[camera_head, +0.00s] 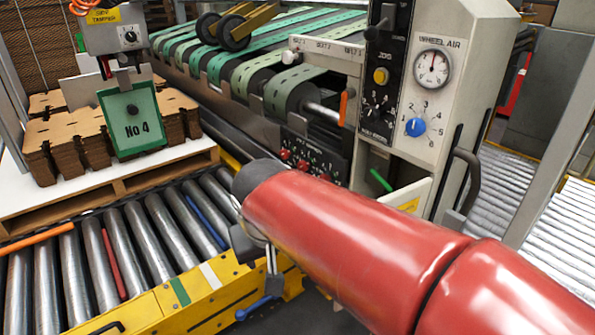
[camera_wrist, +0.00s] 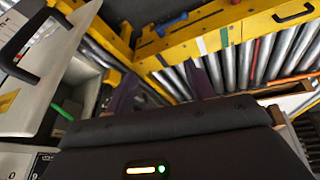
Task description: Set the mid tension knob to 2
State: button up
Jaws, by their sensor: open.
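A dark panel (camera_head: 322,158) with a row of red knobs sits low on the machine front, partly hidden by my red arm. A red knob (camera_head: 303,165) in the middle of the visible row may be the mid tension knob; its label and setting are too small to read. My gripper (camera_head: 268,268) hangs below the end of my arm, in front of the panel and above the yellow conveyor edge. In the wrist view my gripper (camera_wrist: 162,73) has its two dark fingers apart with nothing between them. It points toward the rollers, and no red knob shows there.
A blue knob (camera_head: 416,127) with a numbered dial sits under a round gauge (camera_head: 432,69) at right. The yellow roller conveyor (camera_head: 205,283) lies at lower left. An open drawer (camera_head: 408,197) and a black handle (camera_head: 466,172) stick out to the right of the panel.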

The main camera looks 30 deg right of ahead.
jog(key=w+d+f+m+g+h+b, duration=0.1)
jog(key=w+d+f+m+g+h, duration=0.2)
jog(key=w+d, duration=0.55)
jog(key=w+d+f+m+g+h+b, duration=0.1)
jog(key=w+d+f+m+h+b, duration=0.15)
jog(key=w+d+h, duration=0.4)
jog(key=m+t+h+b, duration=0.1)
jog(key=m+h, duration=0.1)
jog(key=h, duration=0.5)
send_near(300, 167)
jog(key=d, duration=0.1)
jog(key=shift+y, duration=0.25)
jog(key=d, duration=0.7)
jog(key=shift+w+d+r+p, duration=0.25)
jog(key=shift+d+r+p, duration=0.05)
jog(key=shift+d, duration=0.1)
jog(key=shift+c, duration=0.2)
jog(key=c, duration=0.9)
